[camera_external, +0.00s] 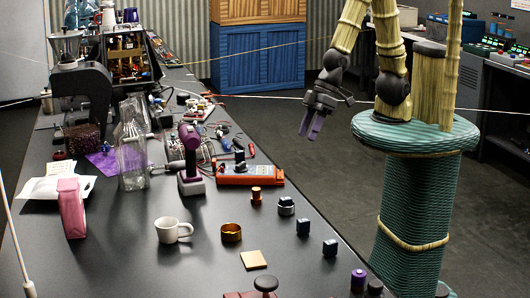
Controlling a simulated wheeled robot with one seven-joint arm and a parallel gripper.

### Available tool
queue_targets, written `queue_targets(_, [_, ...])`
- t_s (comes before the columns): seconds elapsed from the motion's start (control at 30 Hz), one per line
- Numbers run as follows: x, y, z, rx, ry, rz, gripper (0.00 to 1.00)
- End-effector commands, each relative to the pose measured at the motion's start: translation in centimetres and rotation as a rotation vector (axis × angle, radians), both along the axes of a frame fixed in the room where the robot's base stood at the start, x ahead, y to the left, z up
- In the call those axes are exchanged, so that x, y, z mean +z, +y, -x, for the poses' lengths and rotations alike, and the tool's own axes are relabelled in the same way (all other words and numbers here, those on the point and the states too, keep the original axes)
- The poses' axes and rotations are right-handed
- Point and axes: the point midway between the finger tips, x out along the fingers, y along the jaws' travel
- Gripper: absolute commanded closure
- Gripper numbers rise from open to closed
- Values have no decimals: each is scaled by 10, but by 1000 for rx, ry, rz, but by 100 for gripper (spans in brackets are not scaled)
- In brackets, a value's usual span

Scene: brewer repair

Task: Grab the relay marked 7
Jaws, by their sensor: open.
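Small dark blue blocks that look like relays stand on the right side of the dark table: one block (303,228) near the right edge and another block (330,248) closer to the front. A further dark block (286,202) seems to sit on a silver round base behind them. No number is readable on any of them, so I cannot tell which is marked 7. My gripper (310,127) hangs beyond the table's right edge, above the floor, pointing down. Its purple fingers are apart and empty, well away from the blocks.
A copper spool (256,195), brass ring (231,232), white mug (173,231) and tan square (253,260) stand near the blocks. A purple cylinder (358,281) is at the front right.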

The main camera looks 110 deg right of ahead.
Motion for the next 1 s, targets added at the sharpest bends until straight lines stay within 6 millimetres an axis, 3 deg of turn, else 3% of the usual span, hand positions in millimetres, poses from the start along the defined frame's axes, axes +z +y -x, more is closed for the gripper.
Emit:
queue_targets(0.03, [-15,19,-3,8,-26,-11,55])
queue_targets(0.2, [-41,70,-12,-6,-136,-37,55])
queue_targets(0.5, [-85,140,-2,-45,-346,-17,55])
queue_targets(0.8, [-117,183,37,-69,-597,68,55])
queue_targets(1.0, [-119,190,57,-79,-711,109,55])
